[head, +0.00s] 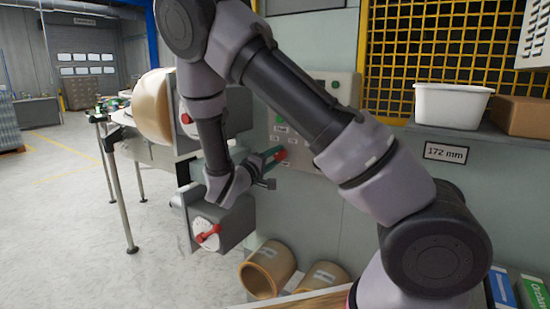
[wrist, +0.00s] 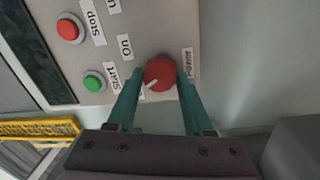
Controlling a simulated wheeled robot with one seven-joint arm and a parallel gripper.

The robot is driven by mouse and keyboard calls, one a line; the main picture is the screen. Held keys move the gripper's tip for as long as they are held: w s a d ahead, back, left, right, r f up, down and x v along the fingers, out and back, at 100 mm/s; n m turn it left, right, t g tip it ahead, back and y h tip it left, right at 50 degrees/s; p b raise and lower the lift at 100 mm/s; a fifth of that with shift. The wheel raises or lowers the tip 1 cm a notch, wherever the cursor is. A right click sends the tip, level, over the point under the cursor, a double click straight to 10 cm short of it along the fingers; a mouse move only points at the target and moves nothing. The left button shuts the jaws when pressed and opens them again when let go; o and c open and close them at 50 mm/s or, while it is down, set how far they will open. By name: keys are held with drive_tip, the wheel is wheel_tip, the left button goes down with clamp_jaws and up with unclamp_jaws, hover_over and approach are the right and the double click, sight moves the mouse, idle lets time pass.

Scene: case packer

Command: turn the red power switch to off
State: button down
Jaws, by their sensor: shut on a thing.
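The red power switch (wrist: 160,71) is a round knob on the grey control panel (wrist: 150,25), beside a "Power" label. A white pointer mark on it points to the lower left in the wrist view. An "On" label (wrist: 125,47) sits up and left of it. My gripper (wrist: 160,76) has its two teal fingers on either side of the knob, shut on it. In the head view the red switch (head: 282,154) shows at the fingertips, partly hidden by them. I cannot make out an "Off" label; the fingers cover part of the panel.
A red stop button (wrist: 69,28) and a green start button (wrist: 94,81) are close by on the panel. A white bin (head: 450,105) and a brown box (head: 522,116) stand on a shelf at right. Brown rolls (head: 267,269) lie below. Yellow mesh (head: 425,45) stands behind.

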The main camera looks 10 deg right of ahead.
drive_tip(key=shift+n, duration=1)
drive_tip(key=shift+c, duration=1.4)
unclamp_jaws()
drive_tip(key=v, duration=1.1)
drive_tip(key=shift+d, duration=0.1)
